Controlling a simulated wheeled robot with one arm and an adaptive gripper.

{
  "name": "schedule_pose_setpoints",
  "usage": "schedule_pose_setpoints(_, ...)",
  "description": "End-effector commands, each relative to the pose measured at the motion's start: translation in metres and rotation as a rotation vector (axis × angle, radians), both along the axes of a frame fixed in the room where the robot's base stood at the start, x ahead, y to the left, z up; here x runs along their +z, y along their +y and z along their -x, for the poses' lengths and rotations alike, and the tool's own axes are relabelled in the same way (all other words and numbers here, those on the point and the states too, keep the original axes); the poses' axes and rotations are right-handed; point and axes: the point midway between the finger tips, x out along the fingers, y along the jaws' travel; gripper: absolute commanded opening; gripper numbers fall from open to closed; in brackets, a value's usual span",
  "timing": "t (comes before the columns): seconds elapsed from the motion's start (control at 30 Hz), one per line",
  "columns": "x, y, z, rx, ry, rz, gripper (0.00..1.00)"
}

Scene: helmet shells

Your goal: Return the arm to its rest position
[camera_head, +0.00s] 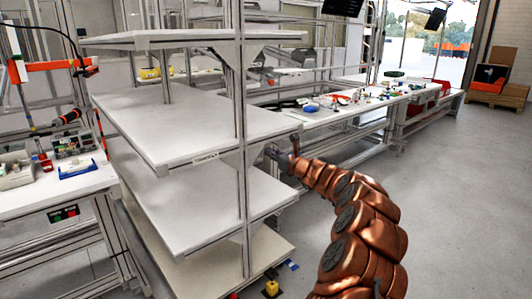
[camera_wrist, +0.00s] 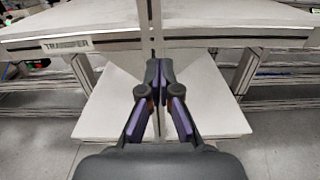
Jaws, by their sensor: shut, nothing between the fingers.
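My gripper (camera_wrist: 159,75) is shut and empty in the wrist view, its dark fingers with purple pads meeting at the tips. It points at the white shelf rack, with an upright post right behind the fingertips. In the head view my gripper (camera_head: 272,153) is small and partly blurred at the end of my copper-coloured arm (camera_head: 345,200). The arm reaches up and left from the bottom right, to the rack's right side. Whether the fingertips touch the rack cannot be told.
The white shelf rack (camera_head: 200,120) has several bare shelves, one labelled TRANSFER. A workbench (camera_head: 60,195) with tools stands at the left. A long bench (camera_head: 330,112) with small parts runs behind. Boxes on a pallet (camera_head: 495,95) stand far right. Grey floor (camera_head: 460,200) at the right is clear.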

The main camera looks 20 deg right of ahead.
Motion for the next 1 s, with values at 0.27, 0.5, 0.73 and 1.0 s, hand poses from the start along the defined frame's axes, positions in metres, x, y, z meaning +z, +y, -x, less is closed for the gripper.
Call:
schedule_pose_setpoints(0.27, 0.0, -0.005, 0.015, 0.002, 0.0, -0.002, 0.0)
schedule_pose_setpoints(0.5, 0.0, -0.006, 0.016, 0.001, 0.0, 0.0, 0.0)
schedule_pose_setpoints(0.73, 0.021, 0.043, 0.03, 0.109, -0.034, 0.086, 0.0)
schedule_pose_setpoints(1.0, 0.058, 0.168, 0.097, 0.412, -0.138, 0.342, 0.0)
